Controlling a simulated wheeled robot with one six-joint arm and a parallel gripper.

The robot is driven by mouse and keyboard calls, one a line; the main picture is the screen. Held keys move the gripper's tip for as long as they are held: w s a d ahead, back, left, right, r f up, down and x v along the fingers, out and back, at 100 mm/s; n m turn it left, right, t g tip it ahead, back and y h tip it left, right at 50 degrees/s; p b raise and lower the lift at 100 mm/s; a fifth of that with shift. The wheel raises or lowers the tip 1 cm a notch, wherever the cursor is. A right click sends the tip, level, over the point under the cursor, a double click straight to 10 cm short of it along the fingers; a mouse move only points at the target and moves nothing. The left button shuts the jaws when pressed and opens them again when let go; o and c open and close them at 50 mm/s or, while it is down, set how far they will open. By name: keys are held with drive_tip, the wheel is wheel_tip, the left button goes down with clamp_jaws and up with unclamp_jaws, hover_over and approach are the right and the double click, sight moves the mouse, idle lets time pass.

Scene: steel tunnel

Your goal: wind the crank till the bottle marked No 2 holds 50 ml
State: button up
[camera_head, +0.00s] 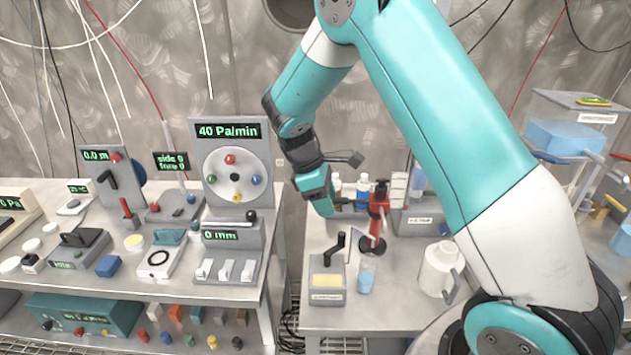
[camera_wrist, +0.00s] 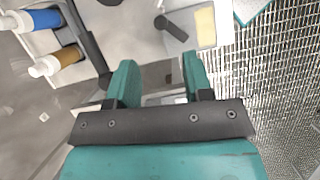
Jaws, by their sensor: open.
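My gripper (camera_head: 328,204) hangs over the right bench, left of a red upright device (camera_head: 378,205) with a black top and round dark base. In the wrist view, my gripper (camera_wrist: 158,75) is open, with nothing held between its fingers. A grey box (camera_head: 327,280) with a black crank-like handle (camera_head: 337,244) and a yellow panel stands in front; its handle shows in the wrist view (camera_wrist: 171,29). A clear vessel (camera_head: 367,274) holds some blue liquid. Small white-capped bottles stand behind, one blue (camera_wrist: 36,20), one brown (camera_wrist: 58,62). I cannot read a No 2 mark or any level.
A white jug (camera_head: 440,270) stands right of the vessel. The left bench carries a dial panel (camera_head: 236,165) reading 40 Pa/min and white levers (camera_head: 226,270). A gap separates the benches. My arm hides part of the right bench.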

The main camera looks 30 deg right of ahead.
drive_tip(key=v, duration=0.6)
drive_tip(key=shift+r, duration=0.3)
drive_tip(key=shift+w+a, duration=0.15)
